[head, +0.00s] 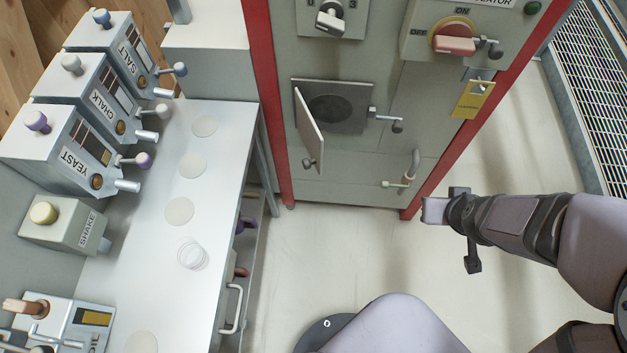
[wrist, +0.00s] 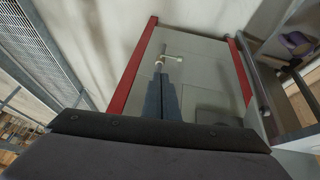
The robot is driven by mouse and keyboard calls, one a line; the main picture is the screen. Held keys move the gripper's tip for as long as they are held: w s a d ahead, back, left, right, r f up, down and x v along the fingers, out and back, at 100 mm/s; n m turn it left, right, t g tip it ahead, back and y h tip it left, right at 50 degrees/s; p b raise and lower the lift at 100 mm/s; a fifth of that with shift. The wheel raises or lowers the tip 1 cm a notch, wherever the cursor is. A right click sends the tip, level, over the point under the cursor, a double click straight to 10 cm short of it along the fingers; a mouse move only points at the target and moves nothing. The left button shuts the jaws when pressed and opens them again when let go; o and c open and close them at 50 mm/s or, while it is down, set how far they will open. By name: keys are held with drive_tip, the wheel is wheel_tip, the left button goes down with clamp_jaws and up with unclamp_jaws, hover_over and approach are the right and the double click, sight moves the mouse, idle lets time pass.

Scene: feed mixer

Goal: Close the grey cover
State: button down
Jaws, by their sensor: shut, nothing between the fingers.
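The grey cover (head: 309,132) is a flat plate with a small knob near its lower edge. It stands open, swung out at the left of a square grey frame with a dark round opening (head: 332,108) on the red-edged cabinet. My gripper (head: 430,210) is shut and empty, to the right of the cover and below it in the head view, apart from it. In the wrist view my closed fingers (wrist: 159,80) point toward the cabinet front, near a bent pipe handle (wrist: 172,58). I cannot make out the cover in the wrist view.
A small latch lever (head: 386,119) sits right of the opening. The bent pipe handle (head: 407,172) sticks out at the cabinet's lower right. A yellow tag (head: 473,99) hangs above it. A bench (head: 222,150) with dispensers stands left. The floor (head: 330,255) before the cabinet is clear.

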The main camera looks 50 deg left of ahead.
drive_tip(key=s+a+f+n+t+y+b, duration=0.2)
drive_tip(key=s+a+f+n+b, duration=0.15)
drive_tip(key=a, duration=0.45)
drive_tip(key=s+a+f+n+t+y+b, duration=0.1)
drive_tip(key=s+a+f+n+y+b, duration=0.25)
drive_tip(key=a, duration=0.55)
drive_tip(key=s+a+f+n+t+y+b, duration=0.1)
drive_tip(key=s+a+n+y+b, duration=0.15)
drive_tip(key=s+n, duration=0.55)
drive_tip(key=s+a+f+n+t+y+b, duration=0.15)
drive_tip(key=s+n+y+b, duration=0.35)
drive_tip(key=s, duration=0.6)
drive_tip(key=w+a+h, duration=0.1)
drive_tip(key=w+a, duration=0.7)
drive_tip(key=w, duration=0.1)
drive_tip(key=shift+w+r, duration=0.2)
drive_tip(key=shift+n+g, duration=0.3)
drive_tip(key=shift+g, duration=0.15)
